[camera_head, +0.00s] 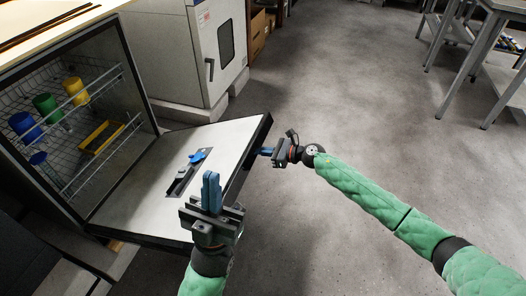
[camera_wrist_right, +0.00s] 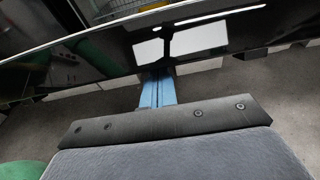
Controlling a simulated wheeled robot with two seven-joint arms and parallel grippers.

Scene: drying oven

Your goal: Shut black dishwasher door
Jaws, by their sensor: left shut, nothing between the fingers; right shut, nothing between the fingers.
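The dishwasher door (camera_head: 228,136) hangs open, folded down and tilted outward, its pale inner face up and its black edge toward me. In the right wrist view its glossy black outer side (camera_wrist_right: 90,75) crosses the upper part. My right gripper (camera_head: 264,151) is shut and empty at the door's right edge; its blue fingertips (camera_wrist_right: 157,88) reach the black panel in the wrist view. I cannot tell whether they touch it. My left gripper (camera_head: 211,190) is shut and empty, its blue fingers pointing up in front of the door's near part.
The open cavity holds wire racks (camera_head: 97,91) with blue, green and yellow cups and a yellow tray (camera_head: 101,137). A grey-white cabinet (camera_head: 205,55) stands behind the door. Metal tables (camera_head: 485,45) stand at the far right. The grey floor between is clear.

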